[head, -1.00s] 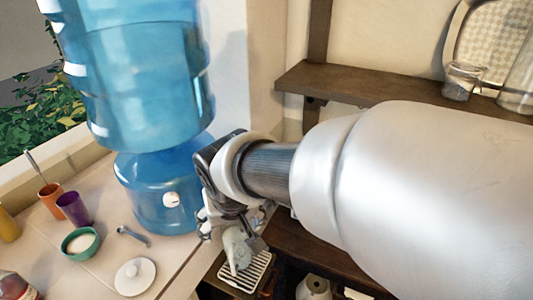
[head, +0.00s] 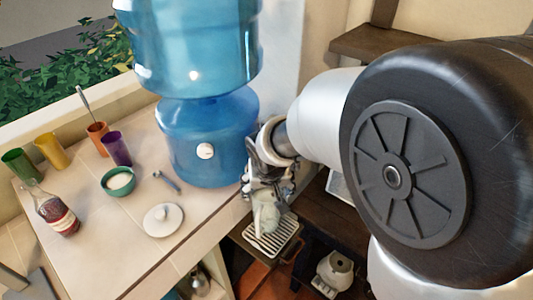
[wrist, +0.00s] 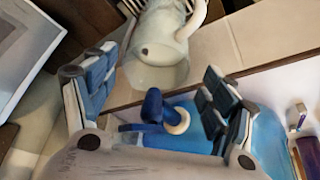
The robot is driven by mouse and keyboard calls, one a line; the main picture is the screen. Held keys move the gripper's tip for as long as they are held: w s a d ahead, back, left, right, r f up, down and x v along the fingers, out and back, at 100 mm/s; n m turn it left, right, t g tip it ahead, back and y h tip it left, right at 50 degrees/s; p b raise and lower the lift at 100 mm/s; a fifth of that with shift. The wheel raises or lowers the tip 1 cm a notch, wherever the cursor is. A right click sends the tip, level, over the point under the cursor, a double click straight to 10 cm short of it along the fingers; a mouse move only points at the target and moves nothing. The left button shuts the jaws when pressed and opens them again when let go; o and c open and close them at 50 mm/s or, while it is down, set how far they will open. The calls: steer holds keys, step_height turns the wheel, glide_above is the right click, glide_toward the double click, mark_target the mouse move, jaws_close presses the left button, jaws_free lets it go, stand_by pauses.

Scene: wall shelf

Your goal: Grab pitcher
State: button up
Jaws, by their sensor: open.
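My gripper (head: 268,188) is beside the blue water dispenser, partly hiding the pitcher's top. In the wrist view my gripper (wrist: 158,88) has its two dark padded fingers spread apart with nothing held between them. The pitcher is beyond the fingertips; I cannot tell whether they touch it.
The blue water dispenser (head: 205,145) stands close left of my gripper. The tiled counter holds a white lid (head: 163,218), a green bowl (head: 117,181), cups and a sauce bottle (head: 54,212). A dark wooden shelf (head: 375,45) is at upper right.

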steer(key=b, duration=0.2)
glide_above(264, 213)
steer(key=w, duration=0.3)
step_height(264, 213, down, 5)
steer(key=shift+s+d+r, duration=0.1)
steer(key=shift+s+d, duration=0.25)
steer(key=shift+d, duration=0.1)
steer(key=c, duration=1.7)
steer(key=shift+w, duration=0.1)
